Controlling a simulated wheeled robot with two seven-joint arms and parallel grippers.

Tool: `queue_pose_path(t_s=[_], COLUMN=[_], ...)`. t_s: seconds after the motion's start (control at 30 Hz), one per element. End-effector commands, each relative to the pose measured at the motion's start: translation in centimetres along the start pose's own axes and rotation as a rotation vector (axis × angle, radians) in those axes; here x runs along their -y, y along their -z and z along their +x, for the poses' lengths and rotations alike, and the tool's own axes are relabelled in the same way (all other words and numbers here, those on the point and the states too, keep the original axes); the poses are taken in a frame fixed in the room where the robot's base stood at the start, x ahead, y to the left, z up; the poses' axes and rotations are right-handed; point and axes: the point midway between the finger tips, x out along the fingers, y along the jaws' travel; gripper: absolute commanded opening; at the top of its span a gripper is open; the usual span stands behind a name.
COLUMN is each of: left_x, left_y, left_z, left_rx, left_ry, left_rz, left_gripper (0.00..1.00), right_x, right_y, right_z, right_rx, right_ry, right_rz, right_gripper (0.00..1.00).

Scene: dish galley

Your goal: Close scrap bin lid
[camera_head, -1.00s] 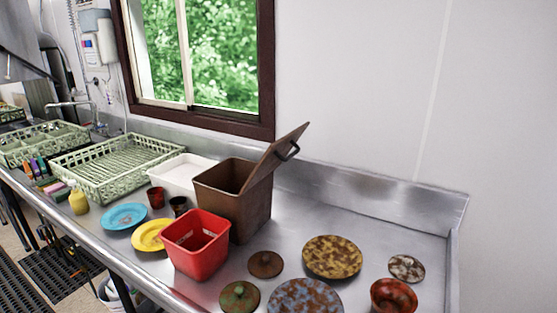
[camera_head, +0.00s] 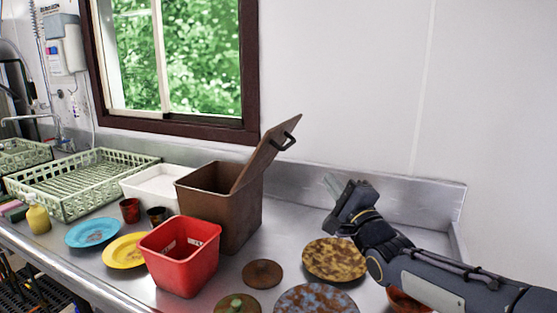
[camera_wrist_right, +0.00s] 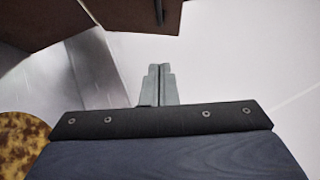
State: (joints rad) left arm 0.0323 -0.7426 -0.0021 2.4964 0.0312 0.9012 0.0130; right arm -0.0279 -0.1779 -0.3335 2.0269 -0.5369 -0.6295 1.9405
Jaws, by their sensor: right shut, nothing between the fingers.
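The brown scrap bin (camera_head: 233,215) stands on the steel counter near the back wall. Its lid (camera_head: 266,152) is up, tilted back to the right, with a dark handle (camera_head: 288,141) on its outer face. My right gripper (camera_head: 331,184) is shut and empty. It is to the right of the bin and lower than the lid's top edge, apart from it. In the right wrist view the gripper's fingertips (camera_wrist_right: 157,70) are together, and a brown surface (camera_wrist_right: 135,14), seemingly the lid, shows beyond them at the top. My left gripper is not in view.
A red bin (camera_head: 181,262) stands in front of the brown bin. A white tub (camera_head: 148,184) is behind to the left. Dirty plates, including a yellow-brown one (camera_head: 334,252), lie below my right arm. The wall (camera_head: 360,80) rises close behind.

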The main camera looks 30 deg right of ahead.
Motion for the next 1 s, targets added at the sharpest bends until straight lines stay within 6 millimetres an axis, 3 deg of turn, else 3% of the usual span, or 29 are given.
queue_pose_path(t_s=[0.5,0.7,1.0], left_x=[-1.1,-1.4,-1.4], left_y=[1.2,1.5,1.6], left_z=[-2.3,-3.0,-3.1], left_rx=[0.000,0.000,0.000], left_ry=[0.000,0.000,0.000], left_rz=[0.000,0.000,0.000], left_gripper=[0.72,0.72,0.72], right_x=[0.2,0.2,0.1], right_y=[-0.2,-2.3,-2.9], right_z=[10.0,11.7,12.3], right_rx=[0.001,0.002,-0.001], right_ry=[-0.003,-0.002,-0.001], right_rz=[-0.001,0.001,0.000], right_gripper=[0.00,0.00,0.00])
